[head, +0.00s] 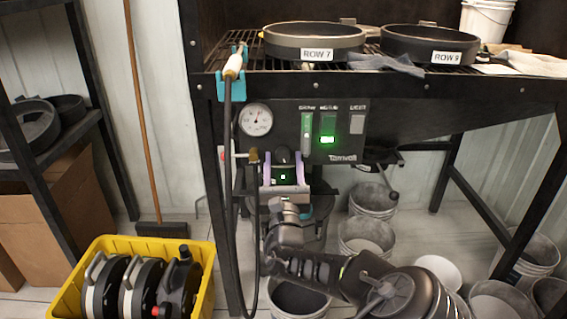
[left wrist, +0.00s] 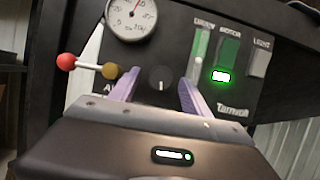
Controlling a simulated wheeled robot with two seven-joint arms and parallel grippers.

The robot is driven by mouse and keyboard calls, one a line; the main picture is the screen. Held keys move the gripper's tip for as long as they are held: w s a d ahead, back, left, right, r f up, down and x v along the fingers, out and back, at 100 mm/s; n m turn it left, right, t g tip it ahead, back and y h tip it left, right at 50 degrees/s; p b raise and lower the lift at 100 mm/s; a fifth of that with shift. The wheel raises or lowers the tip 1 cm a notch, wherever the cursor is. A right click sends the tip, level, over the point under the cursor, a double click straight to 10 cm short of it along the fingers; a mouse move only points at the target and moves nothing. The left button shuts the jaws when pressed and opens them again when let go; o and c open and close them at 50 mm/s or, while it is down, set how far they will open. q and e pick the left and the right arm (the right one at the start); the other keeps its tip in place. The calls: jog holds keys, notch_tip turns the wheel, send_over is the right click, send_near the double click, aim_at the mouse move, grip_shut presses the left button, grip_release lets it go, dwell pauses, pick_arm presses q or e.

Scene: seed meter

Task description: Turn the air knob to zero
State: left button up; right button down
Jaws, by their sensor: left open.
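The air knob is a round black knob (left wrist: 160,78) on the dark control panel (head: 345,119), with a small pale mark at its lower side. A label starting with "A" beside it is mostly covered by a finger. In the head view the knob (head: 282,156) shows just above my gripper. My left gripper (head: 284,163) is open, its two lavender fingers pointing at the panel. In the left wrist view the fingers (left wrist: 160,88) stand on either side of the knob, with a gap showing on both sides. My right gripper is not in view.
A dial gauge (head: 256,120) sits above left of the knob. A red-ball lever with a brass fitting (left wrist: 110,71) is close to the left finger. Green-lit switches (head: 328,127) are to the right. A hose (head: 228,120) hangs at the left; buckets (head: 366,236) stand below.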

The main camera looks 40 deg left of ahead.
pick_arm(q)
jog(key=shift+w+a+r, duration=0.15)
jog(key=shift+w, duration=0.05)
grip_shut()
dwell(0.6)
